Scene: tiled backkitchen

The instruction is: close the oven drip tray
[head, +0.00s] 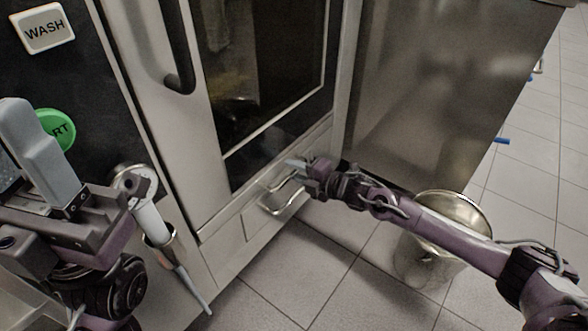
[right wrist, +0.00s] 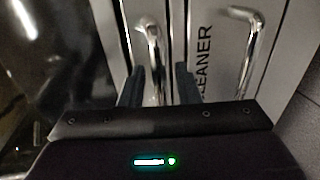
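The oven's drip tray shows as a narrow steel front (right wrist: 173,30) with a shiny bar handle (right wrist: 152,45), beside the dark door glass in the right wrist view. In the head view its handle (head: 284,181) is low on the oven, below the glass door. My right gripper (head: 299,165) is at this handle. Its fingers (right wrist: 158,85) are apart, with the handle between them in the picture; I cannot tell whether they touch it. How far out the tray stands is unclear. My left gripper (head: 95,200) is up at the left by the control panel; its finger opening is unclear.
A second handle (head: 283,204) lies just below, on a front marked "CLEANER" (right wrist: 203,60). The oven door (head: 265,90) looks shut. A hand shower (head: 150,220) hangs at the oven's left. A metal bin (head: 455,215) stands beneath my right arm. Tiled floor is clear in front.

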